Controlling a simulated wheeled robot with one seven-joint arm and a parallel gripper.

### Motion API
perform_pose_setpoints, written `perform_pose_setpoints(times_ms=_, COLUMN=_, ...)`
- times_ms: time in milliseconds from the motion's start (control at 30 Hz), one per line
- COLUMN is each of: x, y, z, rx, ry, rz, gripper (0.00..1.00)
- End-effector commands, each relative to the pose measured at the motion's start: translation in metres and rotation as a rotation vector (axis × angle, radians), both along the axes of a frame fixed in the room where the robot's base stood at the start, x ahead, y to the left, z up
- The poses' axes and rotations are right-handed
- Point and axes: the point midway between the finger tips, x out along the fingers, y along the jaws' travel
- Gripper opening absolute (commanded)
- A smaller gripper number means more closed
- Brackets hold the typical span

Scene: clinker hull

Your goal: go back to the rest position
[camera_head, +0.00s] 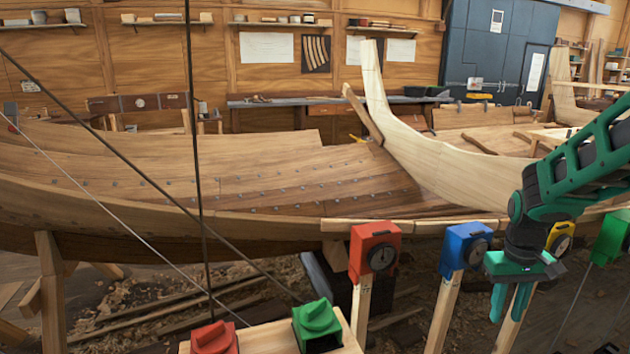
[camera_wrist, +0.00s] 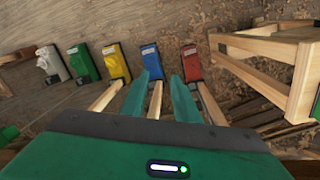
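My gripper (camera_head: 507,314) hangs at the lower right of the head view, fingers pointing down, at the end of my green and black arm. Its two green fingers stand apart with nothing seen held between them. In the wrist view my gripper (camera_wrist: 160,82) also shows its fingers apart. A blue box on a wooden post (camera_wrist: 150,62) shows beyond and between them, and a red box (camera_wrist: 191,64) is beyond the right finger. In the head view the blue box (camera_head: 465,247) is just left of the gripper.
A red box (camera_head: 375,246), yellow box (camera_head: 561,238) and green box (camera_head: 612,235) stand on posts beside the wooden hull (camera_head: 270,185). Another red box (camera_head: 214,338) and green box (camera_head: 316,325) are at the bottom front. Dark ropes (camera_head: 194,130) cross the left. A wooden trestle (camera_wrist: 270,60) shows in the wrist view.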

Motion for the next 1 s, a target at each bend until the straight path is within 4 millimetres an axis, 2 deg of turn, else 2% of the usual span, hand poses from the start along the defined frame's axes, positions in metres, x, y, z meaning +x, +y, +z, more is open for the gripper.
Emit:
perform_pose_setpoints(times_ms=33, x=-0.017, y=-0.002, z=0.013, rx=0.004, ry=-0.009, rz=-0.034, gripper=0.28)
perform_pose_setpoints(times_ms=100, x=-0.040, y=-0.003, z=0.026, rx=0.010, ry=-0.011, rz=-0.082, gripper=0.28)
perform_pose_setpoints(times_ms=300, x=-0.108, y=-0.002, z=0.054, rx=0.029, ry=-0.017, rz=-0.215, gripper=0.28)
perform_pose_setpoints(times_ms=600, x=-0.201, y=0.011, z=0.073, rx=0.062, ry=-0.024, rz=-0.394, gripper=0.28)
perform_pose_setpoints(times_ms=800, x=-0.233, y=0.019, z=0.073, rx=0.076, ry=-0.023, rz=-0.457, gripper=0.28)
perform_pose_setpoints(times_ms=1000, x=-0.239, y=0.020, z=0.073, rx=0.078, ry=-0.022, rz=-0.469, gripper=0.28)
